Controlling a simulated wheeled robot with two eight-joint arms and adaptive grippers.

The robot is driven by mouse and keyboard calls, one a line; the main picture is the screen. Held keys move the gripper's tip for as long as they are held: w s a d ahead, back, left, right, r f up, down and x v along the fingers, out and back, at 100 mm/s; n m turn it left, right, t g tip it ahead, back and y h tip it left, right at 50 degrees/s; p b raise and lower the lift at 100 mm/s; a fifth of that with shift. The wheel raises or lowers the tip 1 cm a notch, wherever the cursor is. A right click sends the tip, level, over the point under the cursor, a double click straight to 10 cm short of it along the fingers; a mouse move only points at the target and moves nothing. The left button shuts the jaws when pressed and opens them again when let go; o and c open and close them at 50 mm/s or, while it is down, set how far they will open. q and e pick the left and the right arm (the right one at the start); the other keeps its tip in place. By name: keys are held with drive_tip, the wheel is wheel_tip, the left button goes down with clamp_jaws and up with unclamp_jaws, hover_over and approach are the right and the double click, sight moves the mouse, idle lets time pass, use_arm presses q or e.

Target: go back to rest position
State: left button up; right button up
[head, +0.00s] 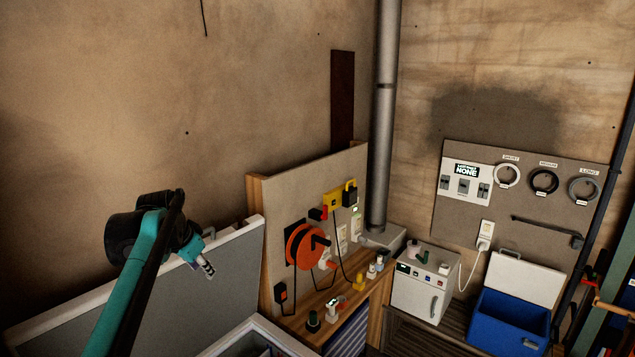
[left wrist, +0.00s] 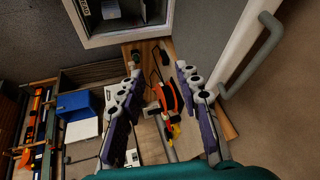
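My left gripper (head: 206,266) is at the end of the teal arm in the head view, in front of the raised grey door panel (head: 233,275) with a white edge. In the left wrist view its two fingers (left wrist: 158,76) stand apart with nothing held between them. The door's white edge and grey bar handle (left wrist: 262,55) show at the right of that view, apart from the fingers. The white-framed opening (left wrist: 158,32) is at the top. My right gripper is in neither view.
A wooden workbench holds an orange reel (head: 304,247) and small items. Beyond are a white box unit (head: 420,289), a blue bin (head: 510,318) and a wall board (head: 520,205) with rings. A grey pipe (head: 383,120) stands in the corner. The air above the door is clear.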

use_arm(q)
drive_tip(key=s+d+f+n+b, duration=0.1)
drive_tip(key=s+d+f+b, duration=0.2)
drive_tip(key=s+f+b, duration=0.4)
drive_tip(key=s+d+f+n+t+b, duration=0.1)
drive_tip(key=s+d+f+b, duration=0.3)
drive_tip(key=s+f, duration=1)
drive_tip(key=s+d+f+n+b, duration=0.3)
drive_tip(key=s+f+b, duration=0.7)
drive_tip(key=f, duration=1)
drive_tip(key=shift+s+d, duration=0.15)
drive_tip(key=shift+d, duration=0.6)
